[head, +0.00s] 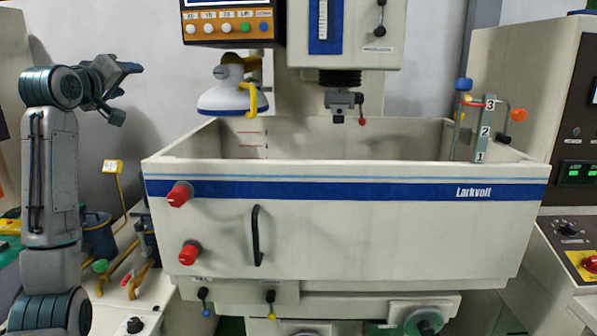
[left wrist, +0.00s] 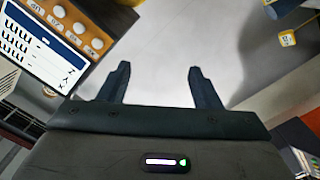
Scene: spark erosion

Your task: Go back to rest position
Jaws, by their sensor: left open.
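My left arm stands raised at the left of the head view. Its gripper (head: 128,92) is held up in the air in front of the grey wall, left of the machine tank, touching nothing. In the left wrist view its two dark fingers (left wrist: 164,88) are spread apart with nothing between them. My right gripper is in neither view.
A white tank (head: 350,222) with a blue Larkvolt stripe fills the middle. Above it hang a control panel (head: 228,20), a lamp (head: 226,98) and the machine head (head: 344,38). A control cabinet (head: 530,110) stands right. A yellow gauge (head: 112,167) stands below my left gripper.

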